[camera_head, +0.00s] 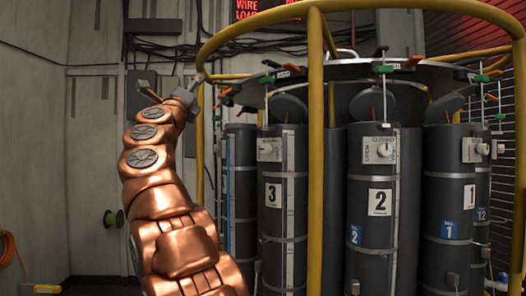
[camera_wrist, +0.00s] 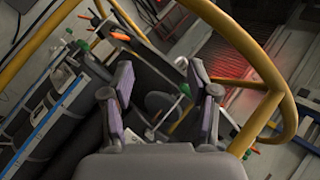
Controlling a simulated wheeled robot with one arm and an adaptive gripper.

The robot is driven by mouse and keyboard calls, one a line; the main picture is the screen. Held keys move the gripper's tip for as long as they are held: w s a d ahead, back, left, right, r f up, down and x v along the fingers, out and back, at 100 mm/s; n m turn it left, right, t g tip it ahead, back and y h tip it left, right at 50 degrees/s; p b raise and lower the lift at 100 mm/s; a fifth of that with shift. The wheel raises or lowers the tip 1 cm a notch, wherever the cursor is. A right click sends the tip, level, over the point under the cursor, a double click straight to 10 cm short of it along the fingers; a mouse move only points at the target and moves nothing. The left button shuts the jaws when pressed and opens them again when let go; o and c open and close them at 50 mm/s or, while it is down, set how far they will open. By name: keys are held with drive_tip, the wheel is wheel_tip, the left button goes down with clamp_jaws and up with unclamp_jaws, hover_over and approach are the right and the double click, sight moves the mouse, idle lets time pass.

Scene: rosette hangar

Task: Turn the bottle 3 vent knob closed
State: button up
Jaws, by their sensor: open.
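Bottle 3 (camera_head: 272,222) is a dark upright cylinder with a "3" label, left of the front yellow post in the head view. Its vent knob (camera_head: 267,149) is a small pale knob on a light plate near the bottle's top; its exact turn is too small to read. My gripper (camera_head: 172,84) is up and to the left of bottle 3, near the yellow ring rail, apart from the knob. In the wrist view my gripper (camera_wrist: 162,88) is open with nothing between its fingers. I cannot pick out the bottle 3 knob in the wrist view.
A yellow rail frame (camera_head: 316,130) rings the bottles and passes in front of them. Bottle 2 (camera_head: 380,245) and bottle 1 (camera_head: 449,230) stand to the right with similar knobs. The left floor is mostly clear.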

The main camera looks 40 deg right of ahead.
drive_tip(key=s+d+f+m+g+h, duration=0.2)
drive_tip(key=s+d+f+m+g, duration=0.25)
drive_tip(key=d+m+g, duration=0.5)
drive_tip(key=m+g+y, duration=0.3)
drive_tip(key=m+y, duration=0.1)
drive_tip(key=m, duration=0.3)
approach(264, 147)
drive_tip(key=d, duration=0.4)
drive_tip(key=d+p, duration=0.1)
drive_tip(key=d, duration=0.1)
drive_tip(key=w+d, duration=0.1)
drive_tip(key=shift+d+r+p, duration=0.1)
drive_tip(key=shift+d+p, duration=0.3)
drive_tip(key=shift+w+d, duration=0.1)
drive_tip(key=shift+d, duration=0.55)
drive_tip(key=shift+c, duration=0.3)
drive_tip(key=c, duration=1)
drive_tip(key=shift+f, duration=0.25)
clamp_jaws()
drive_tip(key=shift+r, duration=0.2)
